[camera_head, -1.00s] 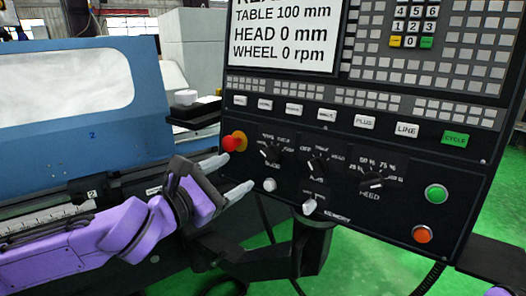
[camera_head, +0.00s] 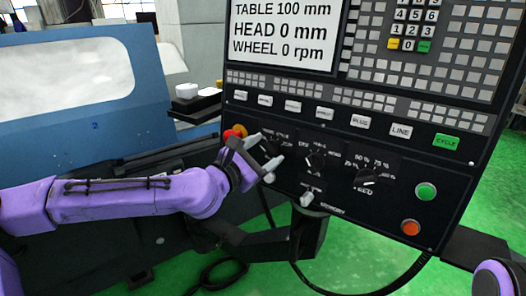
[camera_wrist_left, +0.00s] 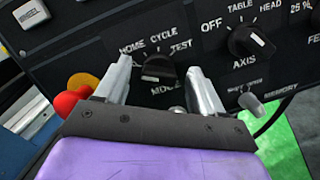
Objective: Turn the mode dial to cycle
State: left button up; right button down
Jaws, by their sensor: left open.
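The mode dial (camera_wrist_left: 158,68) is a black knob with the labels HOME, CYCLE and TEST around its top and MODE below. I cannot tell surely which label it points to. In the head view the dial (camera_head: 270,147) is partly hidden by my left gripper (camera_head: 267,151). My left gripper is open, and its two grey fingers stand on either side of the dial in the left wrist view (camera_wrist_left: 160,67). No contact with the knob is clear. My right gripper is not in view.
The red emergency knob (camera_wrist_left: 66,102) on its yellow base is close left of the gripper. The axis dial (camera_head: 316,161) and feed dial (camera_head: 366,178) lie to the right. A green CYCLE key (camera_head: 446,141) and green (camera_head: 426,191) and orange (camera_head: 410,227) buttons are farther right.

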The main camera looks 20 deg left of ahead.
pick_arm(q)
jog(key=c, duration=1.1)
jog(key=shift+m, duration=0.4)
jog(key=m+p, duration=0.1)
jog(key=m, duration=0.3)
jog(key=shift+r+g+h+p, duration=0.15)
jog(key=shift+g+h+p, duration=0.15)
jog(key=shift+g+p, duration=0.1)
jog(key=m+p, duration=0.1)
jog(key=m, duration=0.3)
jog(key=shift+g+p, duration=0.35)
jog(key=shift+g, duration=0.05)
jog(key=m+p, duration=0.2)
jog(key=m, duration=0.1)
jog(key=shift+d+m+g, duration=0.1)
jog(key=shift+m+g, duration=0.3)
jog(key=shift+f+m+g+p, duration=0.15)
jog(key=shift+m+p, duration=0.3)
jog(key=shift+m, duration=0.5)
jog(key=shift+f+m+g+p, duration=0.15)
jog(key=shift+m+p, duration=0.25)
jog(key=shift+m, duration=0.55)
